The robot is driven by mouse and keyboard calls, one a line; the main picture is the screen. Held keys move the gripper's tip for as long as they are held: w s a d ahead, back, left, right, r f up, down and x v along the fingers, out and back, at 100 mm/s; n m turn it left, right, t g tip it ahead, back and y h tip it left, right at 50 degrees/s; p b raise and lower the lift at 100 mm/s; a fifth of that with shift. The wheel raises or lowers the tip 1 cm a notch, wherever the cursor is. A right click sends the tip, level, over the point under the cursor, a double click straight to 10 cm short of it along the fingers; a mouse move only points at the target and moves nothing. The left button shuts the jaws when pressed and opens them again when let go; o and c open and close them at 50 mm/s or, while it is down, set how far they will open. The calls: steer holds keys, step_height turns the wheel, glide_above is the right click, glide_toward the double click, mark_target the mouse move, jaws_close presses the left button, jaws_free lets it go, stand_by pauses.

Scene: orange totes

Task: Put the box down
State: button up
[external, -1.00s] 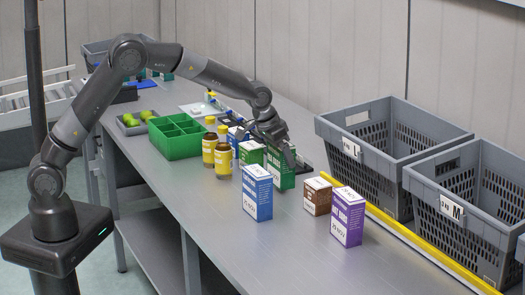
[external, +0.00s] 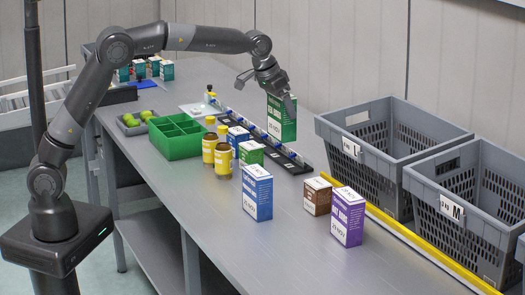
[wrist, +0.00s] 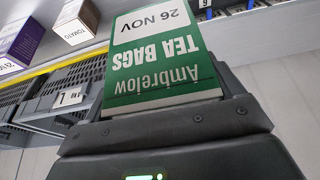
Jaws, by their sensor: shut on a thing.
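My gripper (external: 268,88) is shut on a green and white box (external: 282,118). It holds the box upright in the air above the far part of the grey table (external: 200,210). In the wrist view the box (wrist: 160,55) appears upside down, with "Ambrelow TEA BAGS" and "26 NOV" on its face. The box's underside and its exact height above the table cannot be told.
A blue box (external: 257,195), a brown box (external: 317,197) and a purple box (external: 347,218) stand nearer. Yellow-capped bottles (external: 223,158) and a green divided tray (external: 178,147) are left. Grey crates (external: 362,165) stand right.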

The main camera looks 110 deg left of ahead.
steer(key=w+d+m+h, duration=0.1)
steer(key=w+d+m, duration=0.15)
steer(key=d, duration=1.75)
steer(key=w+d+m, duration=0.2)
steer(key=w+d, duration=0.1)
steer(key=d, duration=1.7)
steer(key=w+a+f, duration=0.2)
steer(key=a+f, duration=0.3)
steer(key=f, duration=0.3)
steer(key=w+a+f, duration=0.2)
steer(key=a+f, duration=0.3)
steer(key=f, duration=0.3)
steer(key=shift+w+a+f+t, duration=0.2)
steer(key=shift+a+t, duration=0.1)
steer(key=shift+t, duration=0.1)
steer(key=shift+f, duration=0.1)
steer(key=o, duration=1)
steer(key=shift+s, duration=0.1)
